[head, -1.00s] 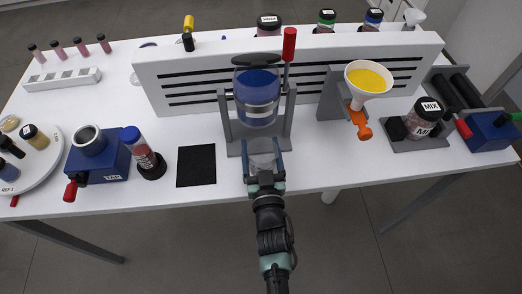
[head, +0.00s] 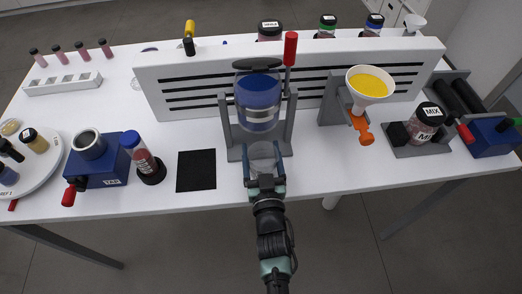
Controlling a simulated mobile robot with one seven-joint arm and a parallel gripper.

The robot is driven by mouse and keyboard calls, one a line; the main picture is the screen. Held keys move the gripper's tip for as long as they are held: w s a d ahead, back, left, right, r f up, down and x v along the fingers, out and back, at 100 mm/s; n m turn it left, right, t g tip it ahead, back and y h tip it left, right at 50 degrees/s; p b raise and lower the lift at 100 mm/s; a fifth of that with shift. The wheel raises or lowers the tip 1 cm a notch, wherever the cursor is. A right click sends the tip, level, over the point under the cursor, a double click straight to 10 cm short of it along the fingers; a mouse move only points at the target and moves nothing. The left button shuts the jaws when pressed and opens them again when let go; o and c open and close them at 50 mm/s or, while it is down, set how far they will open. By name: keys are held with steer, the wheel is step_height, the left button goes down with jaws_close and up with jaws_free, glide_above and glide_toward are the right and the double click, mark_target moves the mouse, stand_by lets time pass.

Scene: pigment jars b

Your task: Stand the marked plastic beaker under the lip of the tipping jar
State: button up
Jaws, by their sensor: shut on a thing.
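The tipping jar (head: 258,92), clear with blue pigment inside, hangs upright in a grey stand (head: 287,125) with a red-handled lever (head: 290,50) at its upper right. The clear plastic beaker (head: 263,152) is between the stand's legs, below the jar and toward the front. My gripper (head: 264,166) reaches in from the front edge and is shut on the beaker. The beaker's markings are too small to make out, and I cannot tell whether its base touches the table.
A black square mat (head: 196,170) lies left of the stand. Further left are a red-filled tube (head: 143,157) and a blue tapping device (head: 95,163). A slotted panel (head: 210,85) stands behind. A funnel with yellow powder (head: 370,83) and a MIX jar (head: 426,122) are at right.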

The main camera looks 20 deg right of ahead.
steer(key=o, duration=1.5)
steer(key=shift+o, duration=0.2)
steer(key=v, duration=1.3)
steer(key=shift+b, duration=0.3)
